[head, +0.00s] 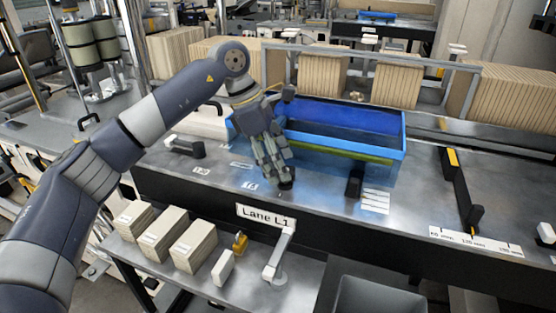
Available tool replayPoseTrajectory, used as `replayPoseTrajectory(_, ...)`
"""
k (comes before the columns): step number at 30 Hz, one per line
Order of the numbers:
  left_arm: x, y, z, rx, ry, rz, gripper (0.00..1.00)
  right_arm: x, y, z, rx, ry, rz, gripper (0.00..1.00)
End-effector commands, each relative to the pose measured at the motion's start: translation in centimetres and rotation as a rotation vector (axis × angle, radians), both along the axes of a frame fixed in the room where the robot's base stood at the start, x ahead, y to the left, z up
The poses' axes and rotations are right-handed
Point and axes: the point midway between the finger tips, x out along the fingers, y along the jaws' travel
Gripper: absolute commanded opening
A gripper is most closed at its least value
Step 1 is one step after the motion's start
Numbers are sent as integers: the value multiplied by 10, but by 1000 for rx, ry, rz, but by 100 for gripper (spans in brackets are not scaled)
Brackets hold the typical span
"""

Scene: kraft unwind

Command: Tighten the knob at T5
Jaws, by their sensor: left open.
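My left gripper (280,173) comes down from the upper left over the steel bench. Its fingers point down at a small black knob (287,184) near the bench's front edge, just behind the Lane L1 sign (265,216). The fingertips are at the knob and cover part of it; I cannot tell whether they touch it. The gripper is open. Small white labels lie around it, one reading like T6 (249,185); I cannot read a T5 label clearly. My right gripper is not in view.
A blue bin (397,158) stands right behind the gripper. A black stop (353,187) stands to the right. A white-handled lever (185,147) is at the left. Cardboard stacks (193,246) and a grey lever (277,262) sit on the lower shelf in front.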

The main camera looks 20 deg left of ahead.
Motion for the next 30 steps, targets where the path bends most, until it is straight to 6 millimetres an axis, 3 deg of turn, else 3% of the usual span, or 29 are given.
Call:
replayPoseTrajectory(18, -9, 41, 100, -3, -4, 2, 61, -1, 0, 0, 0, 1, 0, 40)
replayPoseTrajectory(30, -11, 45, 110, -2, -3, 1, 61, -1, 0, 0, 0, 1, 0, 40)
